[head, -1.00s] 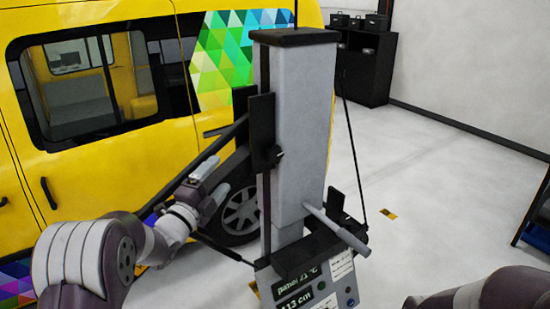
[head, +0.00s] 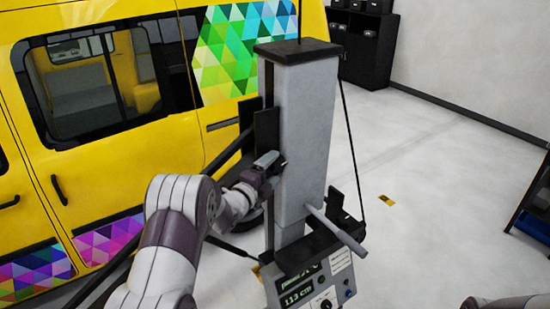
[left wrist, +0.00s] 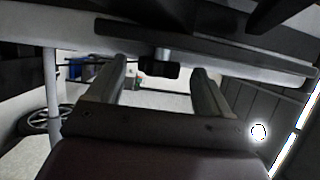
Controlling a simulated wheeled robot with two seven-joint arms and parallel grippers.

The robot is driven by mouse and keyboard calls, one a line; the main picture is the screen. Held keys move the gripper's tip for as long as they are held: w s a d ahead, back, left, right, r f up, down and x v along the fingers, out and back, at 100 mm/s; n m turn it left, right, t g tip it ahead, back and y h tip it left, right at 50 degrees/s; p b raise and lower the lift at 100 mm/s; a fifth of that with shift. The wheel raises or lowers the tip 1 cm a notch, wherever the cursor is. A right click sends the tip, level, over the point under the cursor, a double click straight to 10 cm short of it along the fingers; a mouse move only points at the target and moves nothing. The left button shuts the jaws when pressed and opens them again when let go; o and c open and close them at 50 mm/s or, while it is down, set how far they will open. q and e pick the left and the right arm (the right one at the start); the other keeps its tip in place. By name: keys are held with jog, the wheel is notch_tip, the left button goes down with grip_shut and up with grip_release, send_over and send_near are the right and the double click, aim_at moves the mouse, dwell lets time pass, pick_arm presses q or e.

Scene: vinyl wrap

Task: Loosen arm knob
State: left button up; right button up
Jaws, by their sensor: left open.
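The arm knob (left wrist: 160,69) is a small dark knob on a short pale shaft in the left wrist view. It shows between the two fingers of my open left gripper (left wrist: 158,72), apart from both; whether it is level with the tips in depth is unclear. In the head view my left gripper (head: 270,163) is at the left side of the tall grey column (head: 304,140), beside the black bracket (head: 266,128). It hides the knob there. My right gripper is out of view; only part of my right arm shows at the lower right.
A yellow van (head: 105,170) with colourful triangle wrap stands behind at the left. A control panel (head: 318,283) reading 113 cm and a grey handle bar (head: 335,228) are low on the column. Black shelving (head: 368,50) stands at the back; the floor at right is mostly clear.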

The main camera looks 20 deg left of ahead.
pick_arm(q)
jog(key=shift+w+d, duration=0.2)
jog(key=shift+w, duration=0.4)
jog(key=c, duration=1)
jog(key=f+t+b, duration=0.1)
jog(key=b, duration=0.4)
jog(key=shift+n+b, duration=0.3)
jog(key=shift+b, duration=0.1)
jog(key=shift+c, duration=0.2)
jog(key=shift+r, duration=0.4)
jog(key=o, duration=1)
jog(key=shift+o, duration=0.2)
